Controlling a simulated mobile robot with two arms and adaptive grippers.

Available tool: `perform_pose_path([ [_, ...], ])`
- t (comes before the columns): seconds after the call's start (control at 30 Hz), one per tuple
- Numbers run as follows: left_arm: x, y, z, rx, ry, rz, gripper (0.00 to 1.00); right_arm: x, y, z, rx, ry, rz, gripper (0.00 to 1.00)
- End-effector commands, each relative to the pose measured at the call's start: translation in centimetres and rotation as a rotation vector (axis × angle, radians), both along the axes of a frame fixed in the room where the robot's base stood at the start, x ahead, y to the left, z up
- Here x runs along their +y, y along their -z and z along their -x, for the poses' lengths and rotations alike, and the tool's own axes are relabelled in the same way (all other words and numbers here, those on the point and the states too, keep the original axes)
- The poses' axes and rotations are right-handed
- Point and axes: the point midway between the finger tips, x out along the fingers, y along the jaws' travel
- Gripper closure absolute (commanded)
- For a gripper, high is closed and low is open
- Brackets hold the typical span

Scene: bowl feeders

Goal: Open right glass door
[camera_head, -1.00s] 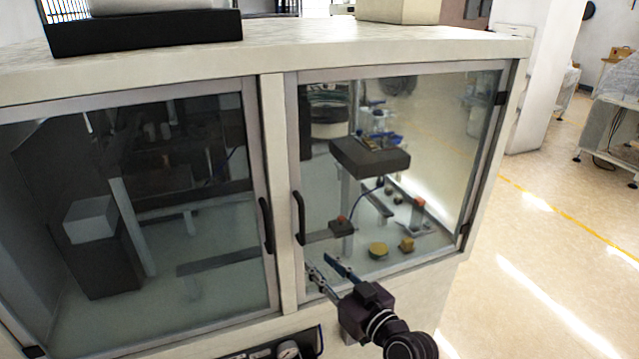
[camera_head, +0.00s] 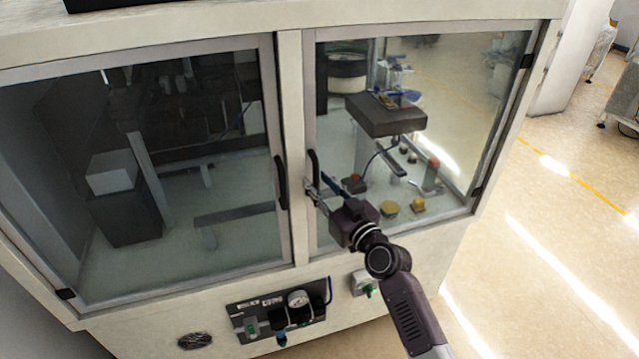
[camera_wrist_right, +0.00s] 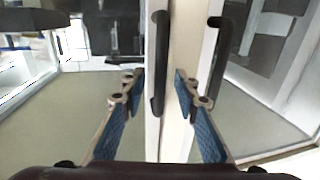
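The right glass door (camera_head: 460,120) is shut, in a grey frame with hinges at its right edge. Its black vertical handle (camera_head: 312,162) is near the central post. My right gripper (camera_head: 320,186) is at the lower part of this handle, with its fingers apart. In the right wrist view, the handle (camera_wrist_right: 160,62) lies between the two open fingers of my right gripper (camera_wrist_right: 157,88), with gaps on both sides. My left gripper is not in view.
The left glass door (camera_head: 170,240) is shut; its handle (camera_head: 281,182) is close by, across the central post (camera_head: 291,110). Floor to the right (camera_head: 560,260) is clear.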

Motion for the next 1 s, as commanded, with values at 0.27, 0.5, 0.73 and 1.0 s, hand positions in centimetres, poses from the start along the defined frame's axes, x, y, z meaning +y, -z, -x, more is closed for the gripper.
perform_pose_path([
  [0.27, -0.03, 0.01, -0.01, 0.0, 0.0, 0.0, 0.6, 0.02, 0.04, 0.02, 0.001, 0.0, 0.0, 0.81],
  [0.5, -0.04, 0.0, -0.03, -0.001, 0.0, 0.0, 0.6, -0.01, 0.04, 0.03, 0.001, 0.0, 0.0, 1.0],
  [0.73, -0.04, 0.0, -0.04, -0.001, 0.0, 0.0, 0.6, -0.01, 0.03, 0.03, 0.001, 0.0, 0.0, 1.0],
  [1.0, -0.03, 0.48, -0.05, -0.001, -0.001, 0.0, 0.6, -0.33, 0.25, 0.96, 0.0, -0.014, 0.002, 1.0],
])
